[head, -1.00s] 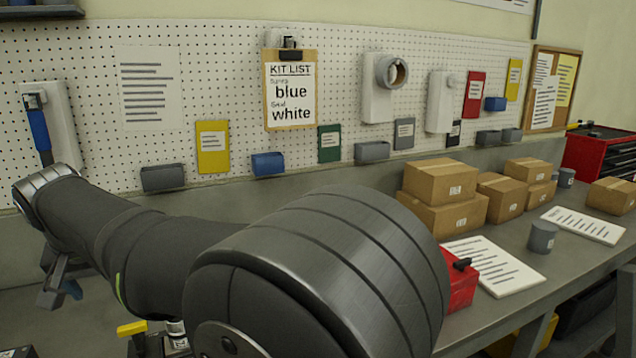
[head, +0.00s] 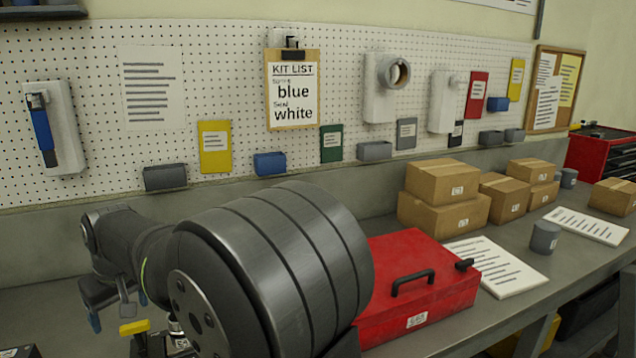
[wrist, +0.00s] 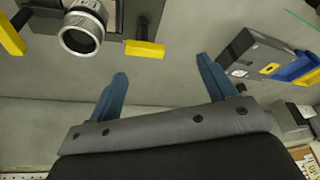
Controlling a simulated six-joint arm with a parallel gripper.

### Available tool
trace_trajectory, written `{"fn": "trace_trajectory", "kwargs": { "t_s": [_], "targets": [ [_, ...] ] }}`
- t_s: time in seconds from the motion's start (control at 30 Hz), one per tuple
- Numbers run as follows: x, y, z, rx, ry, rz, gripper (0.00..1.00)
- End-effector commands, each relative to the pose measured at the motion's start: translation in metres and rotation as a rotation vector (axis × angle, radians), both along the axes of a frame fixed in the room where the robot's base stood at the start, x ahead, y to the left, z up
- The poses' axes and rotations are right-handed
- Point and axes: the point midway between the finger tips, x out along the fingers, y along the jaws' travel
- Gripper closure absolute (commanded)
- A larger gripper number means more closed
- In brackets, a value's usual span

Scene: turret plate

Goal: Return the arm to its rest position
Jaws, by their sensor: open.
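My gripper (head: 108,306) is at the left of the head view, partly behind my own arm. In the wrist view my gripper (wrist: 160,88) shows its two blue fingers spread apart with nothing between them. The fingers are apart from the fixture with a silver ring (wrist: 82,32) and yellow handles, which lies beyond them on the grey bench. My large grey arm joint fills the lower middle of the head view.
A red toolbox (head: 415,290) lies close to the right of my arm. Cardboard boxes (head: 440,212), a grey cup (head: 544,237) and paper sheets (head: 497,266) are farther right. A pegboard (head: 225,60) with a kit list (head: 292,90) stands behind the bench.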

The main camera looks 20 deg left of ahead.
Motion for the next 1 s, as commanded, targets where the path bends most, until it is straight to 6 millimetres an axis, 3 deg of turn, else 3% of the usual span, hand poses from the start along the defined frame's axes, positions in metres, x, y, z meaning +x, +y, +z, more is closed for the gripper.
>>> {"fn": "trace_trajectory", "kwargs": {
  "t_s": [0.4, 0.87, 1.0],
  "targets": [
    [0.015, 0.007, -0.035, 0.028, -0.003, 0.183, 0.24],
    [0.017, 0.009, -0.040, 0.035, -0.005, 0.214, 0.24],
    [0.017, 0.008, -0.040, 0.035, -0.005, 0.213, 0.00]
  ]
}}
